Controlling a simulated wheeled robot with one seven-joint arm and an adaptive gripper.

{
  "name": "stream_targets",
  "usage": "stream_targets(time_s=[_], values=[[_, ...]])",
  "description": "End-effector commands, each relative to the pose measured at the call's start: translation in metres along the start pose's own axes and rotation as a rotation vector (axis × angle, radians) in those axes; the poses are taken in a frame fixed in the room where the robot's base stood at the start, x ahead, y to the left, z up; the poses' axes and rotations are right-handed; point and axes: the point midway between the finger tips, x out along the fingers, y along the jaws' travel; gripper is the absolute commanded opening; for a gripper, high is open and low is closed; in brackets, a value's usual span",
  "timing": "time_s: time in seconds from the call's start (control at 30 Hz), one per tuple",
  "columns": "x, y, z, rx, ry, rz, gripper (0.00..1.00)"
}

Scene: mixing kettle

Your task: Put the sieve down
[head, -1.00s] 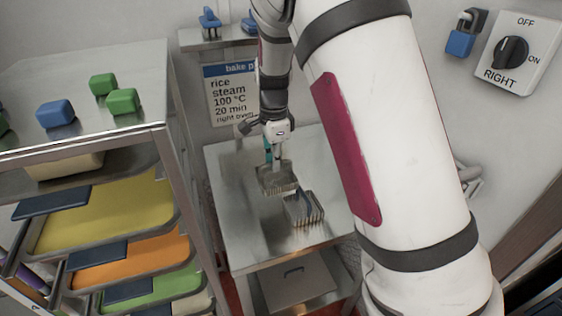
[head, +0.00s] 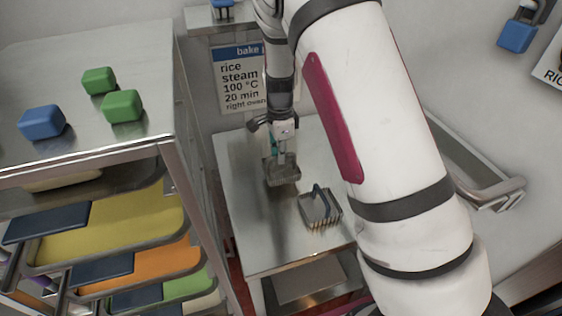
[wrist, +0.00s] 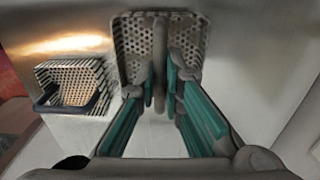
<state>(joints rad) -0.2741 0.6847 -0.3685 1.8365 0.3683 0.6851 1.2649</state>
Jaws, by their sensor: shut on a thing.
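The sieve (head: 283,174) is a small grey perforated metal basket with an upright handle. My gripper (head: 281,157) is shut on its handle above the steel table (head: 250,225). In the wrist view the sieve's perforated floor (wrist: 190,38) shows behind the teal-padded fingers (wrist: 160,95), with the handle between them. The basket looks level and at or just above the tabletop; I cannot tell whether it touches. A second, similar sieve (head: 320,208) with a dark handle stands on the table, nearer and to the right. It also shows at left in the wrist view (wrist: 75,80).
A rack (head: 165,150) at left holds coloured trays (head: 110,235), with blue and green blocks (head: 123,106) on top. A recipe sign (head: 240,80) hangs on the wall behind. My arm covers the table's right part. Bare tabletop lies left of and in front of the sieves.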

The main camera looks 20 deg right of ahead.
Motion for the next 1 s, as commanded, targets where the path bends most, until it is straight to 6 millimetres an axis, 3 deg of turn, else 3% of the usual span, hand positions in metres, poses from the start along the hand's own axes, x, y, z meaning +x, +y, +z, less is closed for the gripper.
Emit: stream_targets(time_s=[0.2,0.6,0.63,0.7,1.0], values=[[0.028,0.001,0.000,0.000,0.000,0.003,0.00],[0.034,0.000,0.000,-0.001,0.000,0.001,0.00],[0.034,0.000,0.000,-0.001,0.000,0.001,0.16],[0.034,0.000,0.000,-0.001,0.000,0.001,0.29],[0.033,0.000,0.000,-0.001,0.000,0.001,0.29]])
